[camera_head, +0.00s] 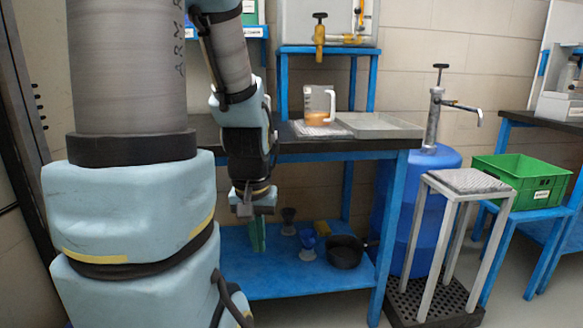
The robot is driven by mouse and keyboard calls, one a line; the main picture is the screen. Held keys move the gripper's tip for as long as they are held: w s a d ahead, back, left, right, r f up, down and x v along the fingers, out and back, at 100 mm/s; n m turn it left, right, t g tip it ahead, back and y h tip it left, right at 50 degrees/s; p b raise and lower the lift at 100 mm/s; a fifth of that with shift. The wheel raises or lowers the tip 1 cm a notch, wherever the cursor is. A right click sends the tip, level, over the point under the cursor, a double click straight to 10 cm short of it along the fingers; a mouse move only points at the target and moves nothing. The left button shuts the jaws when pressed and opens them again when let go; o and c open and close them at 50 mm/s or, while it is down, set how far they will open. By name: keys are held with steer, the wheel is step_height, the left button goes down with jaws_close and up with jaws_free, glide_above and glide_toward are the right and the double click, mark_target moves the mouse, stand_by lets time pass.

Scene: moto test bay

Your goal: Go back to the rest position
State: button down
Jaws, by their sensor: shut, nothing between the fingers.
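My arm comes down from the top of the camera_head view and hangs in front of the dark bench (345,147). My gripper (258,243) points down at the end of it, below the bench top and in front of the blue lower shelf (290,278). Its narrow greenish fingers appear together, with nothing visible held between them. The gripper is left of the small funnels and the pan, and looks apart from them. Part of my arm hides the left of the bench.
A measuring jug (319,104) and a grey tray (380,125) are on the bench. A black pan (345,251) and a blue funnel (307,244) are on the lower shelf. Right stand a blue drum (440,163), a metal stand (468,181) and a green crate (522,180).

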step_height(320, 180, up, 20)
steer(key=p, duration=1.8)
steer(key=shift+r, duration=0.2)
